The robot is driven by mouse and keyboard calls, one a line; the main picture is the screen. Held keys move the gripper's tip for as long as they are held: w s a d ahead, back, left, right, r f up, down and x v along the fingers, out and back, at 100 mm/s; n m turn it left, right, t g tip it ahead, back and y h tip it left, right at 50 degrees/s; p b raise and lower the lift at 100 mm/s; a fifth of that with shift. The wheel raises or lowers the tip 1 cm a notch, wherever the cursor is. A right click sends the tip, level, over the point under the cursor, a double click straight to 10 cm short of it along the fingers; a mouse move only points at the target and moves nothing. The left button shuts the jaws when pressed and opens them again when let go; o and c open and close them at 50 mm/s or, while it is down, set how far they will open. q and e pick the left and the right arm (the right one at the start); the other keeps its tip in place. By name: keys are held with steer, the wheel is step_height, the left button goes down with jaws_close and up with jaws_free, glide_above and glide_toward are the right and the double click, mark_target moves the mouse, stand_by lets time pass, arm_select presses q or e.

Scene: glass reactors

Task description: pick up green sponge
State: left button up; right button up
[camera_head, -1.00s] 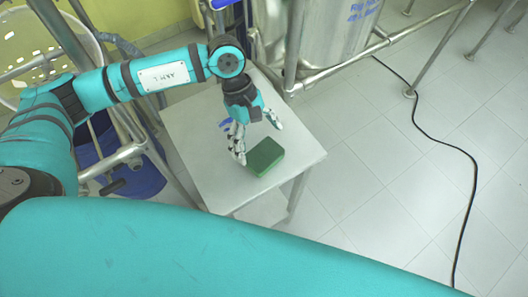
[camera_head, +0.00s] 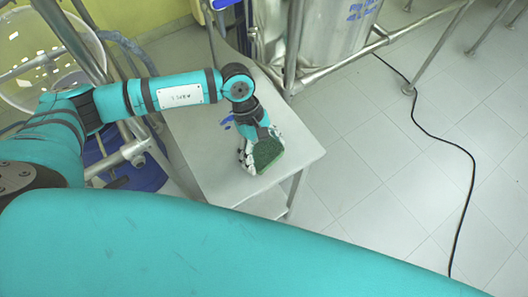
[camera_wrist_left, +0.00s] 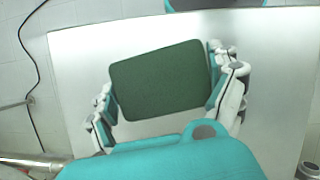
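The green sponge (camera_head: 268,154) is a dark green block at the small grey table (camera_head: 210,160). My left gripper (camera_head: 261,149) is at the sponge, with fingers along two opposite sides of it. In the left wrist view the sponge (camera_wrist_left: 162,80) sits between the white and teal fingers of the left gripper (camera_wrist_left: 165,95), which touch its left and right edges. The gripper appears shut on it. I cannot tell whether the sponge is clear of the tabletop. My right gripper is not in view.
A metal vessel (camera_head: 335,35) on a tubular frame stands behind the table. A black cable (camera_head: 465,190) runs over the open tiled floor at the right.

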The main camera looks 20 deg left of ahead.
mark_target(268, 155)
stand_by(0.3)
arm_select(q)
steer(key=shift+r+b, duration=0.35)
steer(key=shift+r, duration=0.3)
step_height(268, 155, up, 2)
steer(key=shift+r+b, duration=0.1)
steer(key=shift+b, duration=0.4)
steer(key=s+a+b, duration=0.1)
steer(key=s, duration=0.3)
steer(key=s+a+b, duration=0.1)
steer(key=s+a, duration=0.1)
steer(key=s, duration=0.3)
steer(key=s+a+r+b, duration=0.1)
steer(key=s, duration=0.4)
steer(key=shift+s+a+r+b, duration=0.1)
steer(key=shift+s+a+b, duration=0.05)
steer(key=shift+a+b, duration=0.15)
steer(key=shift+s+a+r, duration=0.1)
steer(key=shift+s+r, duration=0.05)
steer(key=shift+s, duration=0.4)
steer(key=shift+o, duration=0.5)
